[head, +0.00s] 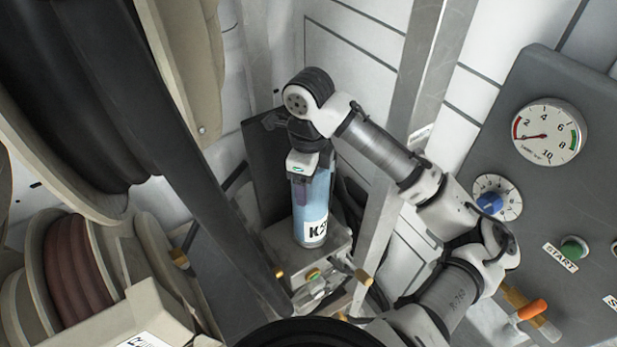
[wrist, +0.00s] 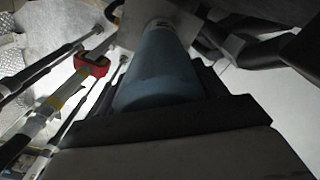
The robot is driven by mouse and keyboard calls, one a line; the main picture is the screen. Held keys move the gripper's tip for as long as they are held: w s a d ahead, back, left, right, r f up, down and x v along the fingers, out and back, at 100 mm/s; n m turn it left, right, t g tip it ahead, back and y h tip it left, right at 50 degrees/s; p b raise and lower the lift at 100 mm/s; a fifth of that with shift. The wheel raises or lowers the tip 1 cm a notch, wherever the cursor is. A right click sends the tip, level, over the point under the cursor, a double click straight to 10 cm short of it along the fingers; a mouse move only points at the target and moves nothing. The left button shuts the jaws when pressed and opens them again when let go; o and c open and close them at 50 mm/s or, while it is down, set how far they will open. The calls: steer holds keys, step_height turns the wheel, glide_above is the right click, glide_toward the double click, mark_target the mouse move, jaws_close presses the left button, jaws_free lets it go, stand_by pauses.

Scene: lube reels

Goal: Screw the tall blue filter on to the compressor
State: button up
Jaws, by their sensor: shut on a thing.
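The tall blue filter (head: 312,205) stands upright in the head view, with a white label near its lower end. My gripper (head: 302,165) is at its upper part and shut on it from above. In the wrist view the blue filter (wrist: 160,70) runs away from the dark jaws (wrist: 165,125) toward a pale metal block. The filter's lower end is over a grey block (head: 335,250), which seems to be part of the compressor. I cannot tell whether the filter touches or is threaded on to it.
Large hose reels (head: 75,265) fill the left side. A grey panel with a gauge (head: 548,132), a blue knob (head: 489,203) and a green start button (head: 573,248) is at the right. Metal posts (head: 400,130) stand close beside my arm. Hoses and a red fitting (wrist: 92,64) lie left of the filter.

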steer(key=o, duration=1.8)
steer(key=shift+c, duration=0.2)
steer(key=shift+o, duration=0.4)
